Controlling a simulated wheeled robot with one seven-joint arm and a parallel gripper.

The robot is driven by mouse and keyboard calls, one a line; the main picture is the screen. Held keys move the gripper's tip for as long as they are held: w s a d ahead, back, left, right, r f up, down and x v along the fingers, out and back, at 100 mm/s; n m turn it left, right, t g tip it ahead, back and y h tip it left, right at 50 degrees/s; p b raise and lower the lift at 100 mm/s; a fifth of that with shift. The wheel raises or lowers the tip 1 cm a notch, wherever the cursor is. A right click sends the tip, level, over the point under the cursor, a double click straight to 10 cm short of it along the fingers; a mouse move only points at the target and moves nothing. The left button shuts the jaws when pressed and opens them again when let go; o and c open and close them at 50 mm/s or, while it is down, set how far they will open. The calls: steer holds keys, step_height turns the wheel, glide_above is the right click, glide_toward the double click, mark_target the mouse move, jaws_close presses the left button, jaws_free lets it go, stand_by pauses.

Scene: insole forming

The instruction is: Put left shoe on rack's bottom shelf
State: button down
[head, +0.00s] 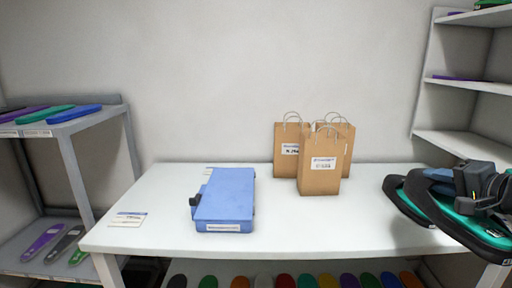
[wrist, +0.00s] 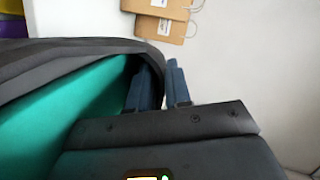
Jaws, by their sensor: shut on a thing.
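A pair of black shoes with teal insoles is at the right end of the white table in the head view: a farther shoe (head: 401,204) and a nearer shoe (head: 452,226). Which is the left one I cannot tell for sure. My gripper (head: 442,178) is over the nearer shoe; in the wrist view its blue fingers (wrist: 160,88) are shut on the dark rim of a shoe (wrist: 85,50), with the teal insole beside them. The arm hides part of the shoe. Whether it is clear of the table I cannot tell. A white rack (head: 465,84) with several shelves stands at the right; its lower part is hidden.
The white table (head: 270,240) holds a blue box-like device (head: 225,195), several brown paper bags (head: 319,178) and a small card (head: 128,219). A grey shelf unit (head: 66,165) with insoles stands at the left. Coloured insoles line the shelf below the table. The table's middle right is clear.

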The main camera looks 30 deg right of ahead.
steer(key=w+a+f+n+y, duration=0.1)
steer(key=w+a+f, duration=0.3)
steer(key=a+f, duration=0.4)
steer(key=w+a+f+n+y, duration=0.1)
steer(key=w+a+f, duration=0.3)
steer(key=a+f, duration=0.5)
steer(key=w+a+f+n+y, duration=0.1)
steer(key=w+a+f, duration=0.3)
steer(key=a, duration=1.7)
step_height(320, 180, down, 5)
steer(key=shift+w+a+r+y, duration=0.2)
steer(key=shift+a+y, duration=0.15)
steer(key=shift+y, duration=0.35)
step_height(320, 180, down, 11)
steer(key=s, duration=0.2)
steer(key=shift+s+t, duration=0.2)
steer(key=shift+t, duration=0.1)
steer(key=shift+r, duration=0.15)
